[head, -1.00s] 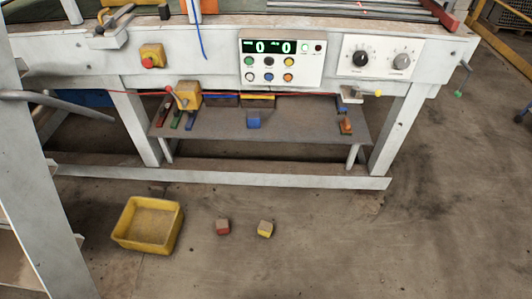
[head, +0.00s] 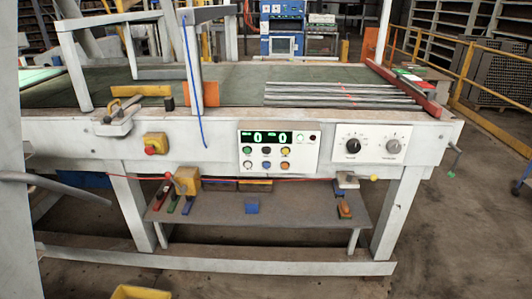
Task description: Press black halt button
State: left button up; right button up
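A white control panel (head: 256,158) with a green lit display reading 0 and 0 is on the front of the white machine table. Its buttons sit in two rows below the display. A small dark button (head: 265,151), which looks black, is in the middle of the upper row, between a green button (head: 247,150) and a yellow one (head: 286,150). Nothing covers or touches it. The labels are too small to read. Neither of my grippers is in view.
A dial panel (head: 371,144) is right of the control panel. A yellow box with a red button (head: 155,143) is to the left. A blue cable (head: 194,90) hangs above. A lower shelf (head: 285,225) holds small blocks. A yellow bin (head: 140,292) is on the floor.

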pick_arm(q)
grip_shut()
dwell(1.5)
